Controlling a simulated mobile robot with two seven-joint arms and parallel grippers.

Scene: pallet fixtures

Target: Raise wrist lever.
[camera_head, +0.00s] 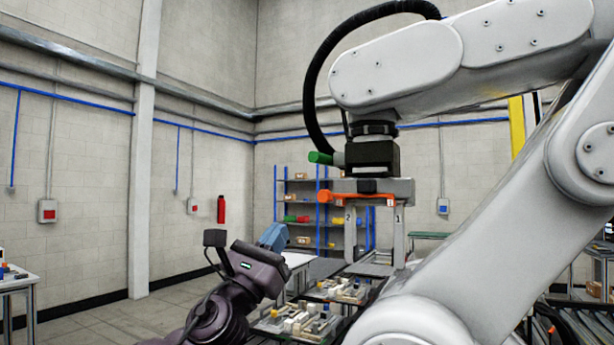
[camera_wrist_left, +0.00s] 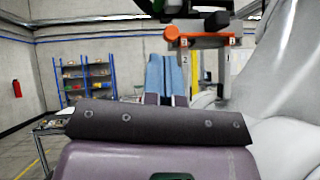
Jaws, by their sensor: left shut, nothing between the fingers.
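A white industrial arm (camera_head: 400,65) ends in a black wrist block with a green-tipped handle (camera_head: 320,158) pointing left, roughly level. Below it, an orange lever (camera_head: 348,198) lies nearly level along a grey tool, with its rounded end at the left. I cannot tell which of the two is the wrist lever. In the left wrist view the orange lever (camera_wrist_left: 185,36) and the green tip (camera_wrist_left: 171,33) show at the top. My left gripper (camera_head: 274,236) has blue fingers, is shut and empty, and is below and left of the orange lever, apart from it. Its fingers (camera_wrist_left: 165,74) point up in the left wrist view. My right gripper is not in view.
Pallet fixtures (camera_head: 300,322) with small parts stand low in front. The white arm's thick link fills the right side. A blue-framed shelf (camera_head: 318,222) stands at the back. The space left of the levers looks free.

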